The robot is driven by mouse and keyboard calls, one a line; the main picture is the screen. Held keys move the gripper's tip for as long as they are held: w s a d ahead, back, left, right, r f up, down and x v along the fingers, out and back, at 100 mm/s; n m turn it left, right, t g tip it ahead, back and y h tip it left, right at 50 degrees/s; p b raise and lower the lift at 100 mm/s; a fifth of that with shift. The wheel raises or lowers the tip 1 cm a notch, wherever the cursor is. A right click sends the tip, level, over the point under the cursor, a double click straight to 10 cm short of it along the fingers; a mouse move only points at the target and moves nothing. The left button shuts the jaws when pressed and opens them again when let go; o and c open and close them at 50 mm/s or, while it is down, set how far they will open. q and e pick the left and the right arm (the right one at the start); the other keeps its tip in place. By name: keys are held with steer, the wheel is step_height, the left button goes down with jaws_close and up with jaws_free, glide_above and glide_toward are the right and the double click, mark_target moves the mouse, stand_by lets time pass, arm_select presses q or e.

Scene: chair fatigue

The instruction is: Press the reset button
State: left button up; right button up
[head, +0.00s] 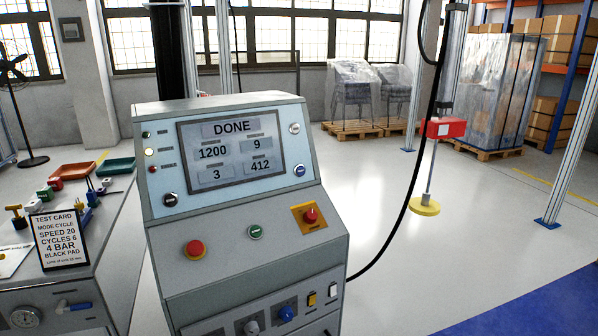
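A grey control console (240,275) stands in the centre of the head view. Its screen (231,150) reads DONE, with 1200, 9, 3 and 412 below. A white button (294,128) and a blue button (299,170) sit right of the screen; a dark button (170,199) sits at its lower left. Button labels are too small to read, so I cannot tell which is reset. Neither gripper is in view.
A bench (100,250) at left holds a test card (59,243), trays and small fittings. Right of the console, a black cable hangs near a rod with a red block (444,128) and yellow pad (425,206). Wrapped chairs (354,88) stand behind. Open floor lies at right.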

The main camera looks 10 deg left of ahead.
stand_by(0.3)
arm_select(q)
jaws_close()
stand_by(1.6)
